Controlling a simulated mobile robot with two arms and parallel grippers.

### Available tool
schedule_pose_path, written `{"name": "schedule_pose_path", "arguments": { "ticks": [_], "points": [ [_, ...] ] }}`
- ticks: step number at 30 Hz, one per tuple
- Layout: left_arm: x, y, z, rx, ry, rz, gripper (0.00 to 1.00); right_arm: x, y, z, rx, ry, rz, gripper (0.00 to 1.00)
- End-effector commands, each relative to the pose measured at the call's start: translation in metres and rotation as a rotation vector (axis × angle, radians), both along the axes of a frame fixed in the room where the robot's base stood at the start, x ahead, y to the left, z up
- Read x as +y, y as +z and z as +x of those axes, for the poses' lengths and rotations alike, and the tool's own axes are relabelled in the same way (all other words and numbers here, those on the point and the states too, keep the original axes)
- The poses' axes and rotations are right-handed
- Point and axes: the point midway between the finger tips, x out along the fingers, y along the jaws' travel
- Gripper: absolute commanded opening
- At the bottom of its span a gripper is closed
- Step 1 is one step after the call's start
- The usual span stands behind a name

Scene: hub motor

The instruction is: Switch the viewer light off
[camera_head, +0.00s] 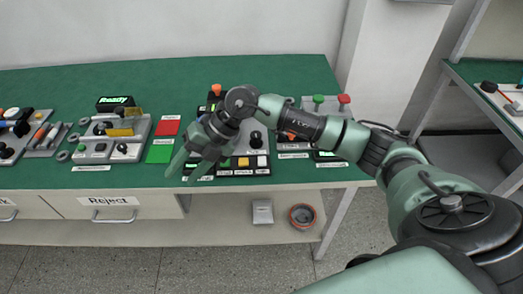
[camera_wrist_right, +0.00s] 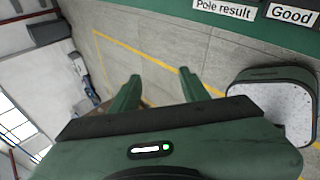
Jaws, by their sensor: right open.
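My right gripper (camera_head: 181,173) is open and empty. Its green fingers hang near the table's front edge, between the green tile and a dark button panel (camera_head: 223,172). It also shows in the right wrist view (camera_wrist_right: 158,83), fingers apart with floor between them. The panel carries white and yellow square buttons (camera_head: 262,161) and a black knob (camera_head: 256,140). My right arm covers part of it. I cannot tell which control or lamp belongs to the viewer light. My left gripper is not in view.
The green table (camera_head: 60,88) holds a red tile (camera_head: 168,126), a green tile (camera_head: 159,152), a lit "Ready" sign (camera_head: 114,101) and fixtures at left. Red and green push buttons (camera_head: 344,100) stand at right. A "Reject" drawer (camera_head: 110,201) is below. In the wrist view, a "Good" label (camera_wrist_right: 292,14) shows.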

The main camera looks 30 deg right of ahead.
Motion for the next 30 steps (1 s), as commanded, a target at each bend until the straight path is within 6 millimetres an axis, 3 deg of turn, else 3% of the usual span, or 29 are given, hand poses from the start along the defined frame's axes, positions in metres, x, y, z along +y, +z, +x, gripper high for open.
{"name": "schedule_pose_path", "arguments": {
  "ticks": [1,3,6,9,14,24,30],
  "points": [
    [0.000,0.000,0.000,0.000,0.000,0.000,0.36,-0.046,-0.008,0.011,0.031,-0.029,-0.169,0.45],
    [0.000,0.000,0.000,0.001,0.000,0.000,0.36,-0.105,-0.014,0.016,0.091,-0.083,-0.373,0.45],
    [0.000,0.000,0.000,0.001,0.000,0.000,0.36,-0.174,-0.009,0.017,0.168,-0.170,-0.589,0.45],
    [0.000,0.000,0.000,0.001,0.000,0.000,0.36,-0.214,-0.001,0.013,0.220,-0.234,-0.710,0.45],
    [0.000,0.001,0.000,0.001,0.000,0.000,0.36,-0.233,-0.003,0.010,0.249,-0.267,-0.767,0.45],
    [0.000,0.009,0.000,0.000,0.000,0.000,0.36,-0.231,-0.055,0.009,0.249,-0.261,-0.762,0.45],
    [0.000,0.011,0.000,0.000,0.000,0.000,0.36,-0.231,-0.073,0.010,0.247,-0.261,-0.762,0.45]
  ]
}}
